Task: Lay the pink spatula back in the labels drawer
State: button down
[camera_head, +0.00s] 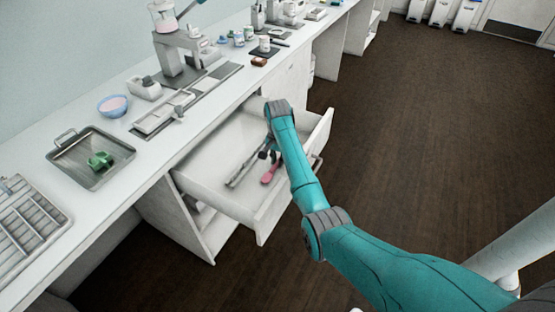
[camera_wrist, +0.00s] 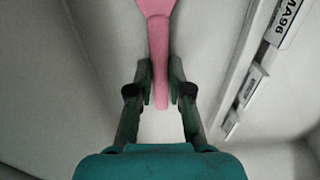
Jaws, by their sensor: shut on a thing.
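The pink spatula (camera_wrist: 158,50) is between the fingers of my gripper (camera_wrist: 157,78), which is shut on its handle. Its wide end points to the top of the wrist view. In the head view the spatula (camera_head: 269,174) shows as a small pink piece below my gripper (camera_head: 268,154), over the inside of the open white drawer (camera_head: 213,162). I cannot tell whether the spatula touches the drawer floor. A long grey strip (camera_head: 243,169) lies in the drawer left of the spatula. White labels with black print (camera_wrist: 285,22) show at the right of the wrist view.
The white counter holds a metal tray with a green thing (camera_head: 101,160), a blue bowl (camera_head: 112,105), a slotted rack (camera_head: 30,225) and a mixer-like machine (camera_head: 180,50). My arm crosses above the drawer front.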

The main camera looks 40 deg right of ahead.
jog(key=c, duration=1)
grip_release()
jog(key=shift+r, duration=3.75)
jog(key=shift+a, duration=0.1)
